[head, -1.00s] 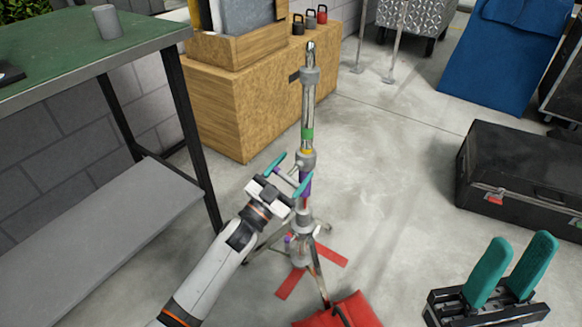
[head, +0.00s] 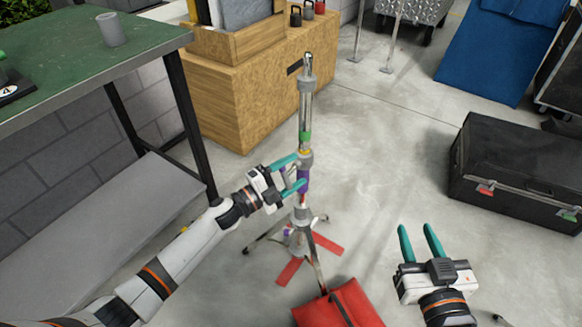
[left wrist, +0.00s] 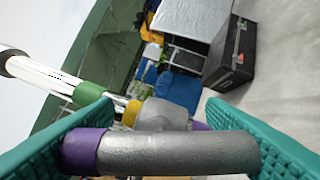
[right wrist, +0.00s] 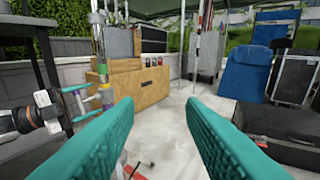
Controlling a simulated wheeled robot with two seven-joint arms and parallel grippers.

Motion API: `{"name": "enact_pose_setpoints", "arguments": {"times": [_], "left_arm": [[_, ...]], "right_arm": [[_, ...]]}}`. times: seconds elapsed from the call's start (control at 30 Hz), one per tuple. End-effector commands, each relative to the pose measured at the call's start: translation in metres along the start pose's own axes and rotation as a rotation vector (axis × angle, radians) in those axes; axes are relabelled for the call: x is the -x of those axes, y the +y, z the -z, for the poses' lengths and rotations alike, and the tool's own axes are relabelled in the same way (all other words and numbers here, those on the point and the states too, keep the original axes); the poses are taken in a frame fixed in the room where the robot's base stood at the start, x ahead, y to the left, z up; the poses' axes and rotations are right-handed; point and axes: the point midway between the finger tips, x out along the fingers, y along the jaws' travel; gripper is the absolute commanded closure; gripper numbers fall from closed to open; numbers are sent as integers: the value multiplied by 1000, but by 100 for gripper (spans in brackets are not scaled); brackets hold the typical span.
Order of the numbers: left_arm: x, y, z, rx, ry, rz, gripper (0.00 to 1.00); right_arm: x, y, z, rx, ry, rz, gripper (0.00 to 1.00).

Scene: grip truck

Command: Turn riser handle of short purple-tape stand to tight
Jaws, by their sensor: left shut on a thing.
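The stand (head: 305,112) stands upright mid-floor, with green tape on its tube and purple tape (head: 303,180) below the collar. My left gripper (head: 300,170) reaches it from the left at the collar. In the left wrist view, the grey riser handle (left wrist: 180,152) with a purple end (left wrist: 84,151) lies across between the teal fingers, and the gripper is shut on it. The stand's collar shows behind the handle. My right gripper (head: 417,228) is open and empty at the lower right, apart from the stand.
A red sandbag (head: 340,308) lies by the stand's legs, near red floor tape (head: 328,243). A green-topped table (head: 60,50) stands left, a wooden box (head: 235,95) behind, and a black case (head: 510,175) right. Floor between stand and case is clear.

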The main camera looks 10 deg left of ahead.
Motion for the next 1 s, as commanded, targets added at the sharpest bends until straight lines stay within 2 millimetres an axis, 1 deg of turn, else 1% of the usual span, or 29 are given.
{"name": "enact_pose_setpoints", "arguments": {"times": [0.03, 0.2, 0.4, 0.6, 0.97, 1.0], "left_arm": [[0, 2, -1, -30, 0, 14, 57], [0, 0, -1, -117, -1, 50, 57], [0, -1, 0, -179, 0, 76, 57], [0, -3, 0, -201, 0, 86, 57], [0, -3, 0, -203, 0, 87, 57], [0, -3, 0, -203, 0, 87, 30]], "right_arm": [[2, -2, 6, 1, 59, 4, 64], [11, -6, 33, 2, 229, 13, 64], [20, -8, 52, 2, 351, 20, 64], [24, -10, 60, 2, 397, 23, 64], [25, -10, 61, 2, 403, 24, 64], [25, -10, 61, 2, 403, 24, 64]]}}
